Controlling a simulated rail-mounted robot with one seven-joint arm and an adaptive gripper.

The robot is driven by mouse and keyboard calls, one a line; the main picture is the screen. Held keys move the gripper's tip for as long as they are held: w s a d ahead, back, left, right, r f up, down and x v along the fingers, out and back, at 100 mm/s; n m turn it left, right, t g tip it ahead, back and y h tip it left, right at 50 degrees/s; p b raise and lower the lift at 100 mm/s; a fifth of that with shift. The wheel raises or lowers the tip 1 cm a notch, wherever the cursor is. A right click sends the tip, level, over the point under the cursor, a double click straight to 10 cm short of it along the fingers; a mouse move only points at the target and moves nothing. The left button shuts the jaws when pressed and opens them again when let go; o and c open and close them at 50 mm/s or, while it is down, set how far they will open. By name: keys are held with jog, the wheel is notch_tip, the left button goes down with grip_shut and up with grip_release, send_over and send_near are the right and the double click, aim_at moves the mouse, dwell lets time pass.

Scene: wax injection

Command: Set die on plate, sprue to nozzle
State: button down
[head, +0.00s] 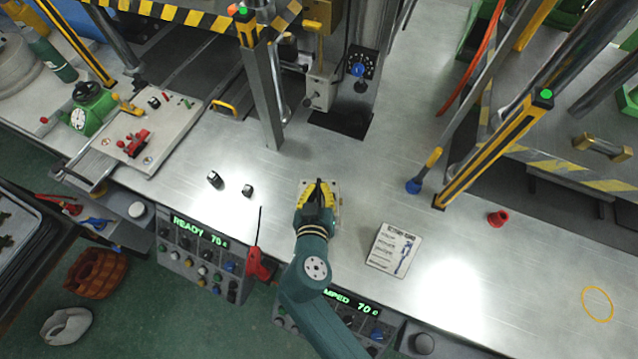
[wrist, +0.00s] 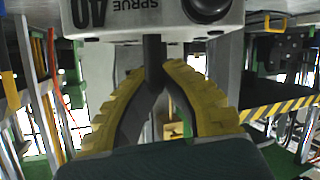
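My gripper (head: 318,190) is over the metal bench in the head view, with its yellow fingers close together. In the wrist view the fingers (wrist: 170,72) close around a dark post (wrist: 153,48) on the die, a pale block (wrist: 135,18) whose face reads "SPRUE 40" upside down. A cream edge of the die (head: 337,200) shows beside my gripper in the head view; the rest is hidden. I cannot tell whether the die touches the bench. A dark plate (head: 343,124) lies at the foot of a column behind my gripper. I cannot clearly make out a nozzle.
A printed card (head: 393,250) and a red cup (head: 498,218) lie to the right, with a yellow ring (head: 597,303) farther off. A red tool (head: 260,264) hangs at the front edge. Striped posts (head: 490,155) flank the bench. Two small black-and-white pieces (head: 214,179) sit to the left.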

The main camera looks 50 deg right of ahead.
jog(key=shift+f, duration=1.4)
jog(key=shift+f+b, duration=0.2)
jog(key=shift+b, duration=0.2)
jog(key=c, duration=1.5)
grip_release()
jog(key=shift+f, duration=0.2)
jog(key=shift+c, duration=0.2)
jog(key=o, duration=0.3)
